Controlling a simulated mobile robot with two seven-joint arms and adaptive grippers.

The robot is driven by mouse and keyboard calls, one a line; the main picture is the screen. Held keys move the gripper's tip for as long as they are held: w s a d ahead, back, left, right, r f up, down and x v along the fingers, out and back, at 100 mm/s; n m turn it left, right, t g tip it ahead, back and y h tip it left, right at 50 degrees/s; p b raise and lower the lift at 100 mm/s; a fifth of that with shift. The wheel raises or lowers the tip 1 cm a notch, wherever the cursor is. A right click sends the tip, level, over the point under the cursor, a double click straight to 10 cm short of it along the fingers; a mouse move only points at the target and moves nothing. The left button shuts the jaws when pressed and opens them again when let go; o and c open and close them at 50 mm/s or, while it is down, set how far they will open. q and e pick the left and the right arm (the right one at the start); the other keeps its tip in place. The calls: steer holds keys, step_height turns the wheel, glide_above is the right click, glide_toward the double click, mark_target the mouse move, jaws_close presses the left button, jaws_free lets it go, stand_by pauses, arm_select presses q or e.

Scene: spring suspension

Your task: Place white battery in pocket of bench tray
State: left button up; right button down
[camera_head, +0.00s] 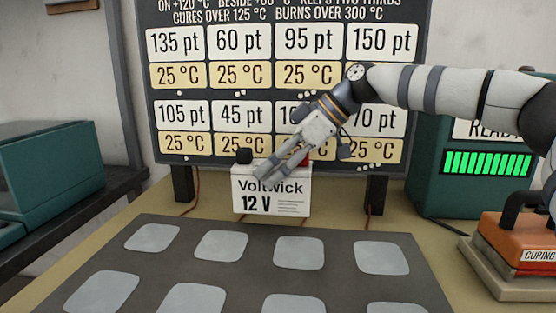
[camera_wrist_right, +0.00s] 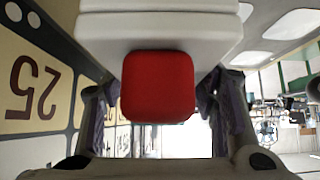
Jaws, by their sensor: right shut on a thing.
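The white battery (camera_head: 293,190), marked "Voltwick 12 V", is upright at the back edge of the dark bench panel. It has a black terminal (camera_head: 244,157) at its left and a red one at its right. My right gripper (camera_head: 268,172) reaches down from the upper right and is shut on the battery. In the right wrist view the battery (camera_wrist_right: 160,28) and its red terminal (camera_wrist_right: 158,88) show between the fingers. I cannot tell whether the battery touches the bench. No part clearly reads as the tray's pocket. My left gripper is not in view.
The dark panel (camera_head: 222,223) with several pale rounded pads fills the front. A board of temperature labels (camera_head: 142,80) stands behind the battery. A green box with a lit bar display (camera_head: 488,163) and an orange-topped curing block (camera_head: 505,240) stand right. A teal case (camera_head: 50,165) is left.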

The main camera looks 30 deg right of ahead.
steer(key=shift+w+d+f, duration=0.1)
steer(key=shift+w+f, duration=0.25)
steer(key=shift+w, duration=0.2)
steer(key=shift+w+d+f, duration=0.1)
steer(key=shift+w+f, duration=0.25)
steer(key=shift+w, duration=0.2)
steer(key=f, duration=0.3)
steer(key=shift+w+f+b, duration=0.15)
steer(key=shift+w+b, duration=0.05)
steer(key=shift+b, duration=0.15)
steer(key=c, duration=0.9)
jaws_free()
steer(key=shift+s+f, duration=0.2)
steer(key=shift+f, duration=0.15)
